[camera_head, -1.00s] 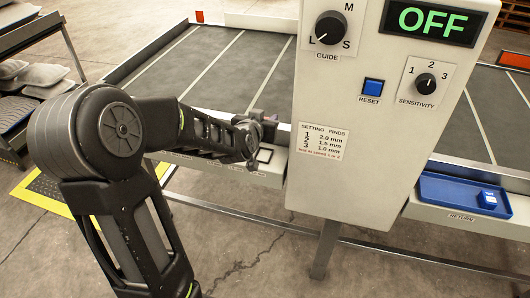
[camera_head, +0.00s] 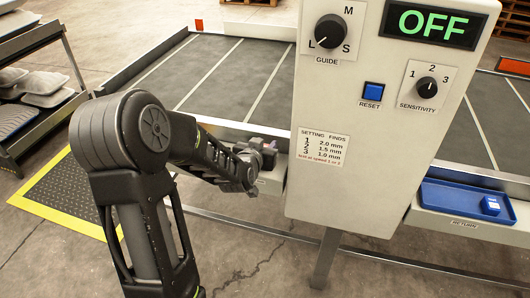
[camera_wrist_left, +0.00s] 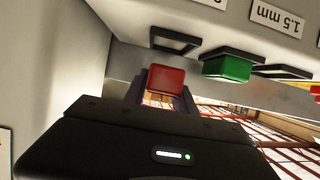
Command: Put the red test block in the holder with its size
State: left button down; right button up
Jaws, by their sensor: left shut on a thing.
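My left gripper (camera_head: 262,152) is shut on the red test block, at the left side of the white control box. In the left wrist view the red block (camera_wrist_left: 166,78) sits between the dark fingertips (camera_wrist_left: 160,97), apart from the holders. That view shows an empty dark square holder (camera_wrist_left: 175,41) and, beside it, a holder with a green block (camera_wrist_left: 229,67) in it. A label (camera_wrist_left: 277,18) near them reads 1.5 mm; another label is cut off, so the empty holder's size cannot be read. My right gripper is not in view.
The control box (camera_head: 330,200) shows OFF (camera_head: 435,22), with a guide dial (camera_head: 329,31), a blue reset button (camera_head: 372,94) and a sensitivity dial (camera_head: 427,86). The grey conveyor (camera_head: 220,80) lies behind.

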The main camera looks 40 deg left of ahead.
pick_arm(q)
jog(key=shift+f, duration=1.35)
jog(key=shift+f, duration=0.1)
jog(key=shift+f+b, duration=0.15)
jog(key=shift+b, duration=0.25)
jog(key=c, duration=1)
grip_release()
